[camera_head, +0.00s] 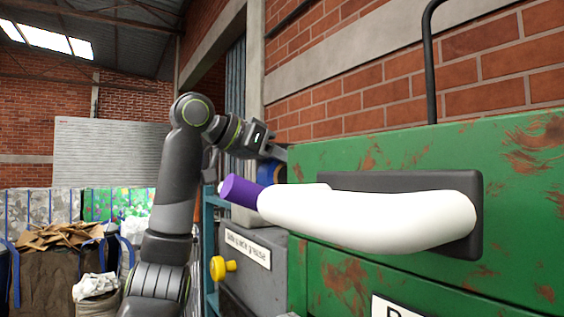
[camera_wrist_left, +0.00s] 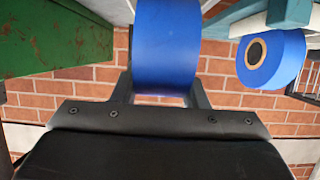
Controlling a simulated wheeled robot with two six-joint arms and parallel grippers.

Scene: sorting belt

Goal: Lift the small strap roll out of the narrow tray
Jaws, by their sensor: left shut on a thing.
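My left gripper (camera_head: 277,158) is beside the left end of the green cabinet, at the end of my raised arm. It is shut on a blue strap roll (camera_wrist_left: 167,45), which lies between the two fingers in the left wrist view. In the head view a small part of this blue roll (camera_head: 270,172) shows behind the purple end of a white object. A second blue roll (camera_wrist_left: 270,60) with a brown core is to the right in the left wrist view, apart from the gripper. I cannot make out the narrow tray. My right gripper is not in view.
The green cabinet (camera_head: 400,155) fills the right, with a white, purple-ended object (camera_head: 365,215) in front of its dark handle plate. A grey box (camera_head: 250,280) with a yellow knob (camera_head: 222,268) is below the gripper. Sacks and cardboard (camera_head: 60,237) are at left.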

